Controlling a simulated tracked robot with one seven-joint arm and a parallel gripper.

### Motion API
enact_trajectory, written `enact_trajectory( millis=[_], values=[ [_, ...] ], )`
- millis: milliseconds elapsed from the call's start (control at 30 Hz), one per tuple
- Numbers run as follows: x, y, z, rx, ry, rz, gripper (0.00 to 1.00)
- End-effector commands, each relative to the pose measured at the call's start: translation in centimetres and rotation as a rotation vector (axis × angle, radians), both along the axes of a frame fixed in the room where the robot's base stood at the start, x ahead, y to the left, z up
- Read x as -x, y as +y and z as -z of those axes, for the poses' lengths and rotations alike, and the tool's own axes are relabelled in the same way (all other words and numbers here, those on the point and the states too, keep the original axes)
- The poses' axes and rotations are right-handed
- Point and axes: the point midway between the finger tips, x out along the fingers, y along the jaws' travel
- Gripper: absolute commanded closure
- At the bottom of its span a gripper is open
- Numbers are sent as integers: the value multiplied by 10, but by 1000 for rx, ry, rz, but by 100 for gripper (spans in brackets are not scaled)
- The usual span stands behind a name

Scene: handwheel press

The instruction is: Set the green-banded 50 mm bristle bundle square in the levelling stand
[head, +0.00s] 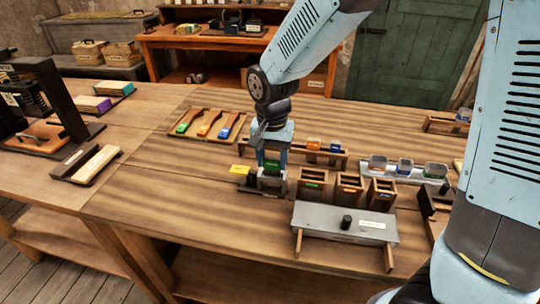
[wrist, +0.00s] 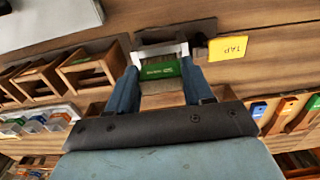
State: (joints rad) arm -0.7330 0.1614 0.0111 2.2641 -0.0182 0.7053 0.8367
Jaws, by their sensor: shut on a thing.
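The green-banded bristle bundle (head: 272,167) is between the fingers of my gripper (head: 272,160), its green label facing out. The label also shows in the wrist view (wrist: 160,71), between the two blue fingers (wrist: 160,80). My gripper is shut on the bundle and points down over the levelling stand (head: 271,184), a small grey block on a dark base. The stand's dark base shows in the wrist view (wrist: 200,30) just beyond the bundle. The bundle's lower end is at the stand; I cannot tell whether it rests fully down or sits square.
A yellow TAP card (head: 240,169) is beside the stand at left. Wooden boxes (head: 313,184) with coloured labels stand close at right. A grey-topped fixture (head: 345,221) is in front. A rack with orange (head: 314,144) and blue bundles is behind. Bench front left is clear.

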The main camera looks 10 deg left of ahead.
Motion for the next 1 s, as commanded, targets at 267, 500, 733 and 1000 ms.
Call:
enact_trajectory(
  millis=[267, 500, 733, 1000],
  values=[
    [0, 0, 8, 0, 0, 0, 83],
    [0, 0, 15, 1, 1, 0, 83],
    [0, 0, 17, 0, 0, -1, 83],
    [0, 0, 17, 0, 0, 0, 83]
  ],
)
